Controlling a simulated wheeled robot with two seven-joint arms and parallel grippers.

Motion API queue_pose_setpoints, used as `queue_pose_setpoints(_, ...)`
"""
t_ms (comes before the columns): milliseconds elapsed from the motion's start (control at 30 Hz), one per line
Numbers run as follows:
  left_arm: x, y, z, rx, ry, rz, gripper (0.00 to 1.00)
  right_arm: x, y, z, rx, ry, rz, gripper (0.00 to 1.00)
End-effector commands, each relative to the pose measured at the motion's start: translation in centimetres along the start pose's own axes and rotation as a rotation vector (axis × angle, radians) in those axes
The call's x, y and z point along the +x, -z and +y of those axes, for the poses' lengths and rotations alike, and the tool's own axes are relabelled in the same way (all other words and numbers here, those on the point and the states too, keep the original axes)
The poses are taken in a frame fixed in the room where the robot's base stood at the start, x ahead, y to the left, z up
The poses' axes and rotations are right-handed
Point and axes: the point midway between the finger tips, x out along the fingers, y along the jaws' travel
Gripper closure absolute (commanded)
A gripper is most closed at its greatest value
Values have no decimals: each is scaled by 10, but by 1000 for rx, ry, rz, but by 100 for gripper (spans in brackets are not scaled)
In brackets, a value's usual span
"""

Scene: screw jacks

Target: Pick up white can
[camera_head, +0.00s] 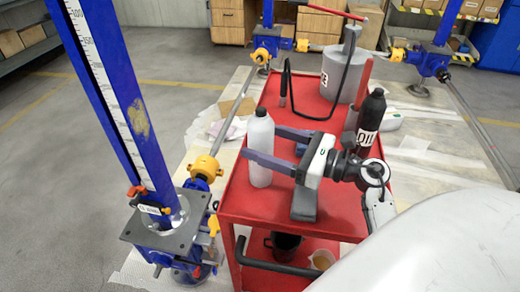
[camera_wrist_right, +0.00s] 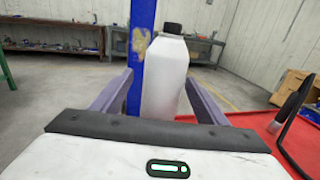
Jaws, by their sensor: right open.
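The white can (camera_head: 260,150) is a tall white bottle with a black cap. It stands upright near the left edge of the red cart top (camera_head: 240,200). My right gripper (camera_head: 261,143) reaches in from the right with its jaws open. One finger is on the far side of the can and the other passes on the near side. In the right wrist view the can (camera_wrist_right: 164,80) stands between the two spread fingers, and its lower part is hidden behind my gripper's dark edge. My left gripper is not in view.
A black oil bottle (camera_head: 371,120) stands on the cart to the right, behind my right wrist. A grey pump canister (camera_head: 340,75) with a black hose (camera_head: 288,85) is at the back. A blue screw jack column (camera_head: 120,100) rises left of the cart.

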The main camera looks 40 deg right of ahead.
Motion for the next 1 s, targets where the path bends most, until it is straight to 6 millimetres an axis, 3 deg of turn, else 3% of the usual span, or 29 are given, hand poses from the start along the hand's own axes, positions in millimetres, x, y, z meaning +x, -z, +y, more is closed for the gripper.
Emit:
queue_pose_setpoints(300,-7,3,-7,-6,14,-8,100,44,-3,-4,5,-1,-5,32)
queue_pose_setpoints(633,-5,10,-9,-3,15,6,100,51,0,-4,2,-1,0,32)
queue_pose_setpoints(1000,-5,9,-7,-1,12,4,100,51,-2,-4,1,-1,-3,93)
